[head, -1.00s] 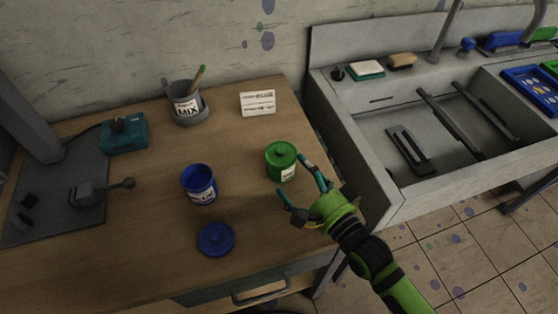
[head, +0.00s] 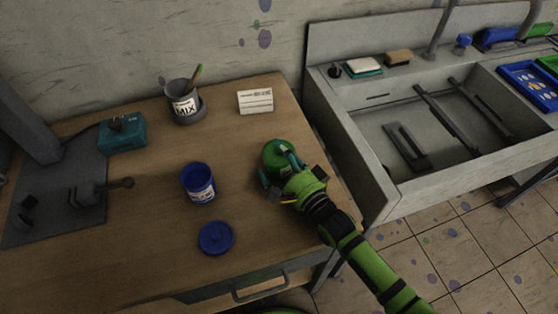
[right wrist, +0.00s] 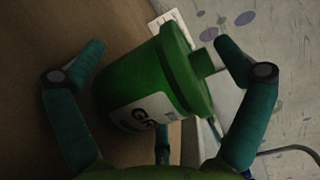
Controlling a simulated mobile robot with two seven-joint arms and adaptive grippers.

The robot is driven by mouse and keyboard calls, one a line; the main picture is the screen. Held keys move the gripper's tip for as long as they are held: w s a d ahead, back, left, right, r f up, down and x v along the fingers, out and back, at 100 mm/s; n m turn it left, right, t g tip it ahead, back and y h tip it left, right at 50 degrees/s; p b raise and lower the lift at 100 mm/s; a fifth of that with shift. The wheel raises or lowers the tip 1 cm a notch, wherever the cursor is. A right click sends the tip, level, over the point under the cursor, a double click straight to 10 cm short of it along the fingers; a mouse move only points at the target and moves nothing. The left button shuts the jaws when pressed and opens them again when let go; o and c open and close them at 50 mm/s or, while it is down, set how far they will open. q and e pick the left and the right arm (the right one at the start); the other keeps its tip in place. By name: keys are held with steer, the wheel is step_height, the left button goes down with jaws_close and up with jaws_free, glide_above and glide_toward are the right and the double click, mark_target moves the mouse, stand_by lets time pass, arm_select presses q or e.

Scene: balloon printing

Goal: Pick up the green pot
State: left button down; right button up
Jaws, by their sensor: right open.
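The green pot (head: 277,152) stands on the wooden table near its right edge, its lid on. In the right wrist view the green pot (right wrist: 137,83) fills the middle, with a white label on its side. My right gripper (head: 280,169) is at the pot's near side, its fingers reaching around it. In the right wrist view the teal fingers (right wrist: 165,60) are open on both sides of the pot, and a third finger shows below. I cannot tell whether any finger touches it. My left gripper is not in view.
An open blue pot (head: 199,184) and its blue lid (head: 216,237) are to the left. A grey MIX pot (head: 184,102) and a white card (head: 256,101) stand farther back. A sink (head: 372,191) adjoins the table at right.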

steer(key=c, duration=1.2)
